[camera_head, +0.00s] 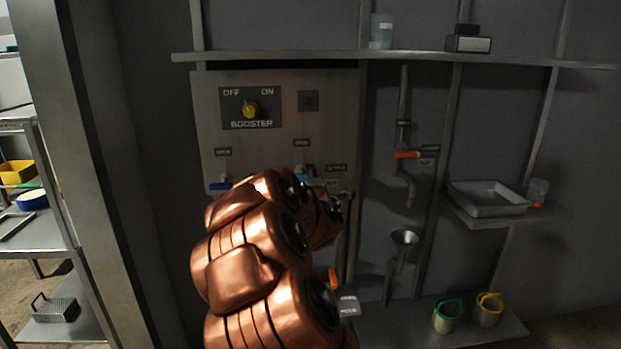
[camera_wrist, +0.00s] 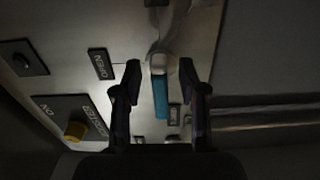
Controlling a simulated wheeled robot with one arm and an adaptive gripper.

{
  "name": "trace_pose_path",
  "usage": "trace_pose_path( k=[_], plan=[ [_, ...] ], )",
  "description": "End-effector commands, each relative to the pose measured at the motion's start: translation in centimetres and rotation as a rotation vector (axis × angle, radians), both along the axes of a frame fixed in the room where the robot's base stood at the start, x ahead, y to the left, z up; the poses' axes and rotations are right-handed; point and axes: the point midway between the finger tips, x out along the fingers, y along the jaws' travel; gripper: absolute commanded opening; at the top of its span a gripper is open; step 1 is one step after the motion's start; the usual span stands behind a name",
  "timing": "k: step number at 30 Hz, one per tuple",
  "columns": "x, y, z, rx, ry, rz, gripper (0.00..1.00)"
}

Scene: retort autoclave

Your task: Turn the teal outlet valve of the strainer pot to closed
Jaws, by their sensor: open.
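The teal valve handle (camera_wrist: 161,96) hangs from a pale fitting in the wrist view. It lies lengthwise between the two dark fingers of my gripper (camera_wrist: 160,78). The fingers are open, one on each side, with a visible gap to the handle. I cannot tell the depth between fingertips and handle. In the head view a small teal piece (camera_head: 303,170) shows on the panel just above my copper arm, which hides my gripper and most of the valve. I cannot make out the strainer pot itself.
The panel carries a yellow BOOSTER knob (camera_head: 250,109), also in the wrist view (camera_wrist: 75,130), and a blue lever (camera_head: 219,185). An orange-handled valve (camera_head: 407,154) is on a pipe to the right. A shelf (camera_head: 390,56) runs above.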

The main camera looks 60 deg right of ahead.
Motion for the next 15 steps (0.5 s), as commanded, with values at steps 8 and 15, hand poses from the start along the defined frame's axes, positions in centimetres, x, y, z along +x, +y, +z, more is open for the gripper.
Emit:
trace_pose_path(
  k=[8,15],
  plan=[
    [-1.9,2.4,0.1,-0.002,0.001,-0.001,0.42],
    [-3.7,4.6,0.1,-0.001,0.001,-0.002,0.42]
  ],
)
